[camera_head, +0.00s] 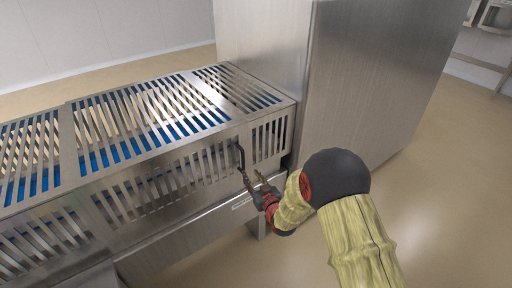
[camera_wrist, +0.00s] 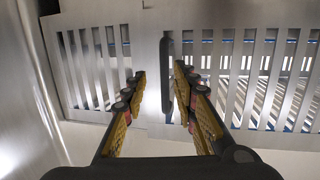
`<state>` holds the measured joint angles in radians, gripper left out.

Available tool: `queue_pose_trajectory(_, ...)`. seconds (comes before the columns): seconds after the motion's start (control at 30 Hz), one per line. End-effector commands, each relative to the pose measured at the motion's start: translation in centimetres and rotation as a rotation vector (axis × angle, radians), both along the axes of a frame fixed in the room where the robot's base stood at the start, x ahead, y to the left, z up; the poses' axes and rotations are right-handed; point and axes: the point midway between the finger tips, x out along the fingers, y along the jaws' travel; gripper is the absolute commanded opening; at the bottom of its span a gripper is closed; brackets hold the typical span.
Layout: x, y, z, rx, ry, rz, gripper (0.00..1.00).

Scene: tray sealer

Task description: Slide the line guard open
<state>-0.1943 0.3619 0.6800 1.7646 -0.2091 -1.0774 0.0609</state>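The line guard (camera_head: 170,185) is a slatted steel panel on the front of the conveyor cover, with a dark vertical handle (camera_head: 241,157) near its right end. In the wrist view the handle (camera_wrist: 167,75) stands upright between my two fingertips, nearer the right finger. My gripper (camera_head: 254,178) is open and just in front of the handle's lower part. In the wrist view my gripper (camera_wrist: 159,80) shows a clear gap between its fingers. I cannot tell whether the fingertips reach past the handle, and no grip on it shows.
A tall steel cabinet (camera_head: 340,85) stands right of the guard. The slatted top cover (camera_head: 150,108) lies above it, with a blue belt (camera_head: 110,158) under the slats. A steel lower panel (camera_head: 190,235) runs below. The floor (camera_head: 440,200) at the right is clear.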

Motion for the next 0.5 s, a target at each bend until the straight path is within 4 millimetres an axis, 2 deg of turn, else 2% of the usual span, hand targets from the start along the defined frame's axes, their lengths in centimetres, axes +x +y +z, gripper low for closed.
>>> queue_pose_trajectory(0.03, 0.2, 0.3, 1.5, 0.022, -0.05, 0.008, 0.29)
queue_pose_trajectory(0.1, 0.2, 0.5, 3.0, 0.046, -0.103, 0.014, 0.29)
queue_pose_trajectory(0.2, 0.3, 0.6, 4.2, 0.066, -0.144, 0.017, 0.29)
queue_pose_trajectory(0.37, 1.4, 1.1, 4.4, 0.072, -0.152, 0.018, 0.29)
queue_pose_trajectory(0.5, 3.5, 2.0, 4.4, 0.072, -0.152, 0.017, 0.29)
